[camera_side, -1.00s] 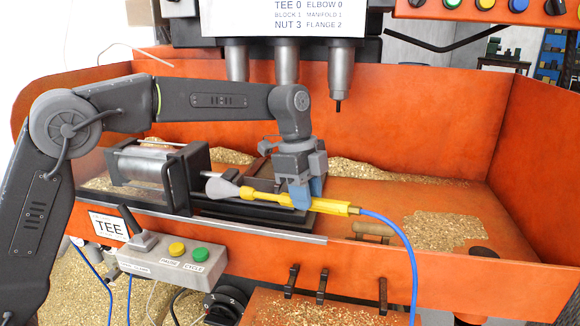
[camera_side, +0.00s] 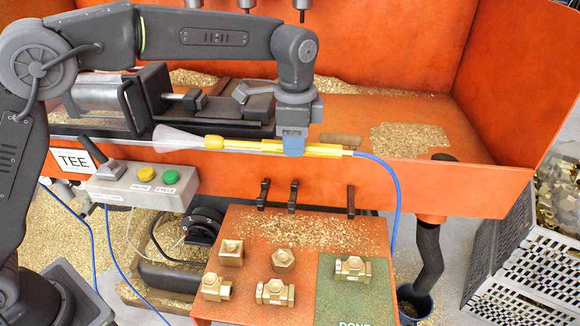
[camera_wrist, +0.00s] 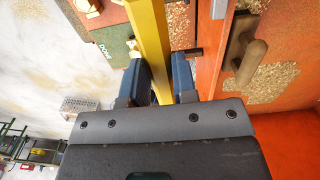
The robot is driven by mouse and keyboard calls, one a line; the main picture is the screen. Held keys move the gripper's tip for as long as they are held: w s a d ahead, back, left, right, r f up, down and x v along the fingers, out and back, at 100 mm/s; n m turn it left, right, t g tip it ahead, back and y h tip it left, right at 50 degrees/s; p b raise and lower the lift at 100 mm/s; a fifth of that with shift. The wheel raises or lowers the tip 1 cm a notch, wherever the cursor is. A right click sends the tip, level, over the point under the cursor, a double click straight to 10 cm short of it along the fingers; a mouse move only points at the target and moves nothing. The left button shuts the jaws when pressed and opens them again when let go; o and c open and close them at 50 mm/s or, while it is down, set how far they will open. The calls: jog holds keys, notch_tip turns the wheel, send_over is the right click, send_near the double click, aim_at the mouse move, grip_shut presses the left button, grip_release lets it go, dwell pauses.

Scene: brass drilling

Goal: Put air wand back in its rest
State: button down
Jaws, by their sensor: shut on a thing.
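The air wand (camera_side: 225,146) is yellow with a pale cone at its left end and a blue hose (camera_side: 385,175) at its right end. My gripper (camera_side: 294,148) is shut on the yellow body, right of its middle, and holds it roughly level before the orange tray's front wall. In the wrist view the wand (camera_wrist: 148,40) runs up between the blue fingers of my gripper (camera_wrist: 158,88). Black hooks (camera_side: 293,196), which look like the rest, stick out below the wand on the tray front. The wand is apart from them in the picture.
An orange table (camera_side: 238,268) below holds several brass fittings, one on the green pad (camera_side: 340,300). A control box (camera_side: 150,182) with a lever and buttons is at left. The vise (camera_side: 235,105) stands behind the wand.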

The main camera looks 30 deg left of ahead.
jog(key=w+d+f, duration=0.1)
jog(key=w+f, duration=0.1)
jog(key=f, duration=0.5)
jog(key=w+d+f, duration=0.1)
jog(key=d+f, duration=0.1)
jog(key=f, duration=0.5)
jog(key=shift+w+f, duration=0.15)
jog(key=shift+w, duration=0.2)
jog(key=shift+f, duration=0.1)
jog(key=c, duration=0.9)
grip_release()
